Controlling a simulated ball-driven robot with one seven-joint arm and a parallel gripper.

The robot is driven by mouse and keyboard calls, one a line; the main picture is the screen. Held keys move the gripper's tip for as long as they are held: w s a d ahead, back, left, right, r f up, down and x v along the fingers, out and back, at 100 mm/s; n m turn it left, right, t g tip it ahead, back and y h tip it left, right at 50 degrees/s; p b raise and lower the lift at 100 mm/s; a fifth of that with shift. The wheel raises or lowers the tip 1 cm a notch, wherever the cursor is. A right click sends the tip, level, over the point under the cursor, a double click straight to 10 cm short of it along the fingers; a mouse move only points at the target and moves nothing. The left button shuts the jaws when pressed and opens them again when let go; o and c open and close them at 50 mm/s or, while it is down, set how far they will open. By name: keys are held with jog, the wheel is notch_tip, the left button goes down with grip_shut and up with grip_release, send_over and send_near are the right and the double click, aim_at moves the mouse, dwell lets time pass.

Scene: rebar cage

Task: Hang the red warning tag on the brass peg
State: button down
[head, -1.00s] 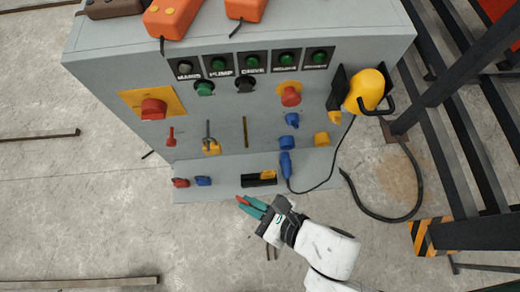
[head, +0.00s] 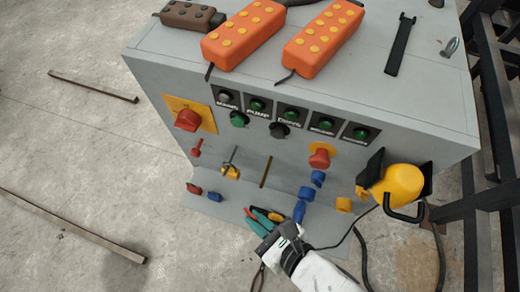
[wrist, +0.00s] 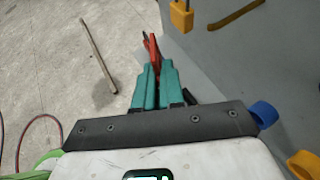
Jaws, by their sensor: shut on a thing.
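My gripper (head: 256,220) has teal fingers and is shut on the red tag (wrist: 152,48). The tag stands up narrow between the fingertips in the wrist view, almost edge-on. In the head view only a small red bit of the tag (head: 249,213) shows at the fingertips. A thin brass-coloured bar (head: 266,171), apparently the brass peg, is on the grey cabinet front, above the gripper in the picture. The bar (wrist: 237,16) also shows at the top right of the wrist view. The tag is apart from it. The tag's hole cannot be made out.
A yellow padlock (head: 231,173) hangs left of the bar. Blue fittings (head: 307,193) and a yellow block (head: 344,205) are to its right. A low ledge (head: 235,208) holds red and blue pieces and a black holder. A yellow connector (head: 398,186) juts out at right. Open floor lies left.

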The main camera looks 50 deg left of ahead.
jog(key=w+a+f+b, duration=0.1)
jog(key=w+a, duration=0.3)
jog(key=w, duration=0.4)
jog(key=shift+a+f+b, duration=0.15)
jog(key=shift+a+b, duration=0.2)
jog(key=shift+b, duration=0.5)
dwell(0.3)
dwell(0.5)
jog(key=c, duration=1.2)
grip_release()
jog(key=shift+o, duration=0.2)
